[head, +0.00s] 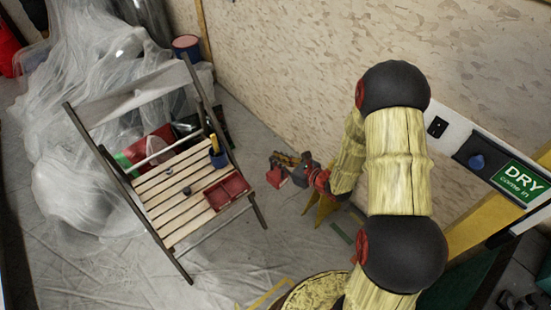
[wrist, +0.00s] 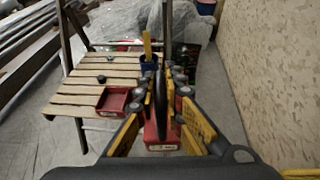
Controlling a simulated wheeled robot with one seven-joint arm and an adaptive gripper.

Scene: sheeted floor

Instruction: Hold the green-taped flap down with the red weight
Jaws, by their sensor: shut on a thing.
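The red weight (head: 275,178) hangs at the tip of my gripper (head: 287,161), to the right of the slatted chair in the head view. In the wrist view my gripper (wrist: 161,92) is shut on the dark upright handle of the red weight (wrist: 160,139), whose red block shows between the fingers. A pale label is on the block's near face. Short green strips (head: 341,233) lie on the floor below my arm. A small green patch (head: 122,160) shows at the chair's left side. I cannot tell which green marks the flap.
The slatted chair (head: 165,205) bears a red tray (head: 226,191), a blue cup (head: 218,158) and small dark pieces. Plastic sheeting (head: 75,120) heaps at the left. A patterned wall (head: 300,60) stands behind. A "DRY" sign (head: 520,183) is at the right. Sheeted floor in front is mostly clear.

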